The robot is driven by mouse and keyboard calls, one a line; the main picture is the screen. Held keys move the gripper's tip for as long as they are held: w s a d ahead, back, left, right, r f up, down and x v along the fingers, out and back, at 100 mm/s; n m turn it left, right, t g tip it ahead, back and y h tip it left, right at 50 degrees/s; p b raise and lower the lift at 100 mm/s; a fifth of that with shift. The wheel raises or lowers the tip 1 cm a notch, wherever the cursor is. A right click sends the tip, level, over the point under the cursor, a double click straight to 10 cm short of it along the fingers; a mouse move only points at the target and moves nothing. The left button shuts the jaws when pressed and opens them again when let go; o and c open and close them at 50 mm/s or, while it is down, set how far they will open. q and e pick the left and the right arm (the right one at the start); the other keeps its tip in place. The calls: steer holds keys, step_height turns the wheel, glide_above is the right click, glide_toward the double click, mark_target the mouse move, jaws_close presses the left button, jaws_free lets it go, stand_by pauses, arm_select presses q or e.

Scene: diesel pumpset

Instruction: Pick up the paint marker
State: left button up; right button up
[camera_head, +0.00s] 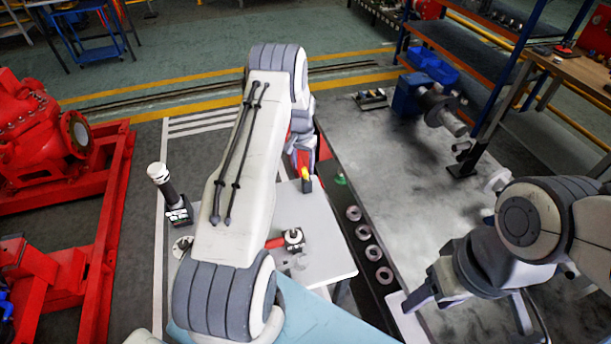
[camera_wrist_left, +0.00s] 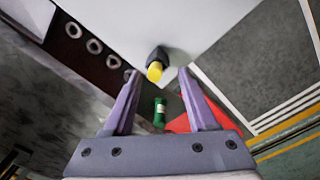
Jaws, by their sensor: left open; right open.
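A short yellow piece with a dark end, which looks like the paint marker (camera_wrist_left: 155,71), is at the edge of the white table top in the left wrist view. It also shows in the head view (camera_head: 305,174), just right of my left arm. My left gripper (camera_wrist_left: 160,74) is open, with its two fingertips on either side of the yellow end and nothing held. In the head view my left arm hides much of this gripper. My right gripper (camera_head: 466,316) is open and empty over the grey bench at the lower right.
The white table (camera_head: 325,270) holds a small device (camera_head: 293,238) and a dark-handled tool (camera_head: 170,192). A small green object (camera_wrist_left: 159,112) shows between my left fingers. A red pump (camera_head: 45,125) stands left.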

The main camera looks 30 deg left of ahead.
mark_target(306, 183)
arm_select(q)
steer(key=shift+d+f+p, duration=0.2)
steer(key=shift+f+p, duration=0.2)
step_height(306, 183, down, 3)
steer(key=shift+w+d+f+p, duration=0.1)
steer(key=shift+d+f+p, duration=0.05)
steer(key=shift+p, duration=0.7)
steer(key=shift+f, duration=0.45)
jaws_close()
